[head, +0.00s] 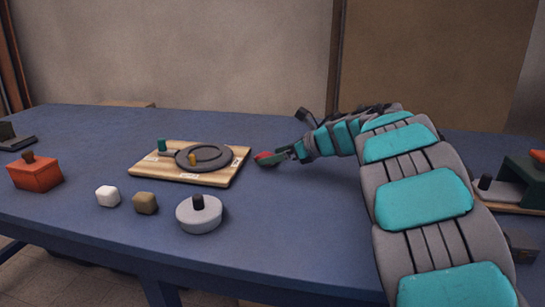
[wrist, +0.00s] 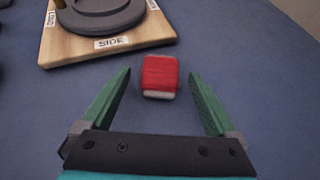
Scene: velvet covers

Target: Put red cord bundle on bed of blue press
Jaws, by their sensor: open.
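The red cord bundle (wrist: 160,74) lies on the blue table, a small red block shape with a pale end. In the wrist view it sits between and slightly beyond the tips of my gripper (wrist: 161,76), apart from both green fingers. My gripper (head: 281,155) is open and empty, low over the table in the head view. There the bundle (head: 263,157) shows only partly, at the fingertips. I cannot make out a clearly blue press in either view.
A wooden board (head: 140,171) with a dark grey ring (head: 218,153) lies left of the bundle. A grey lidded disc (head: 200,217), a white cube (head: 108,196), a brown cube (head: 145,203) and an orange box (head: 36,175) stand nearer left. A dark green piece (head: 524,172) stands far right.

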